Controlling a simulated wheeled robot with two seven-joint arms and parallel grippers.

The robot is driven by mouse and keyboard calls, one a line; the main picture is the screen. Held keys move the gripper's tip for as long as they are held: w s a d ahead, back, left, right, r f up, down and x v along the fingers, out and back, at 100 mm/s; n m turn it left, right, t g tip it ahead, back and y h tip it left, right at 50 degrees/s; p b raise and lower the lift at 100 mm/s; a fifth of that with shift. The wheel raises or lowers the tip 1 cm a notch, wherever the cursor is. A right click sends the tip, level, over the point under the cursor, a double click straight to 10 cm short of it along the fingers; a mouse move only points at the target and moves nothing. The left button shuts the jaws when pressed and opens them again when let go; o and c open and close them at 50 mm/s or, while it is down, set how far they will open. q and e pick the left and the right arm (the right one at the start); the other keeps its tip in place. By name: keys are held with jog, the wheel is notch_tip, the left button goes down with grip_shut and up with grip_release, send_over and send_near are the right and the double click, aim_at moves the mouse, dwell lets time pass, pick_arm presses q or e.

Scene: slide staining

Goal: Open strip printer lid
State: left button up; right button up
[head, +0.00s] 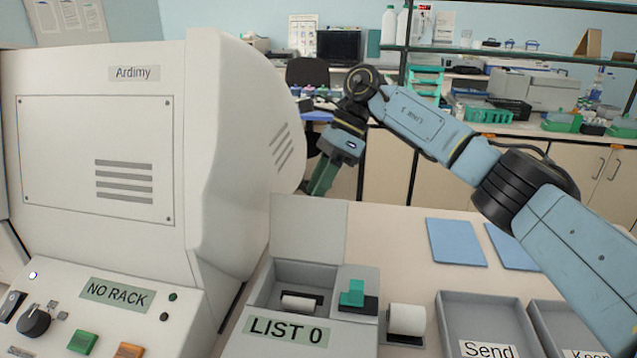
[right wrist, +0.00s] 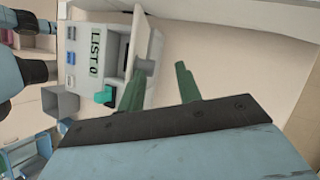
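The strip printer (head: 258,325) is a grey box with a "LIST 0" label on its front. Its flat grey lid (head: 310,228) stands raised at the back, and the bay below it is uncovered, with a white paper roll (head: 301,302) inside. A teal piece (head: 352,293) sits on the printer's right part. My right gripper (head: 322,180) is just behind the raised lid, which may hide its tips. The printer (right wrist: 110,40) is beside the left finger there. My left gripper is out of view.
A large beige machine (head: 95,235) with a "NO RACK" panel stands close on the left. A white roll (head: 407,319) stands right of the printer. Grey trays, one marked "Send" (head: 466,305), and blue sheets (head: 456,242) lie further right.

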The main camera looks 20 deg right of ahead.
jog(key=s+p+v, duration=0.1)
jog(key=v, duration=1.2)
jog(key=shift+w+d+p, duration=0.25)
jog(key=shift+w+p, duration=0.05)
jog(key=shift+p, duration=0.1)
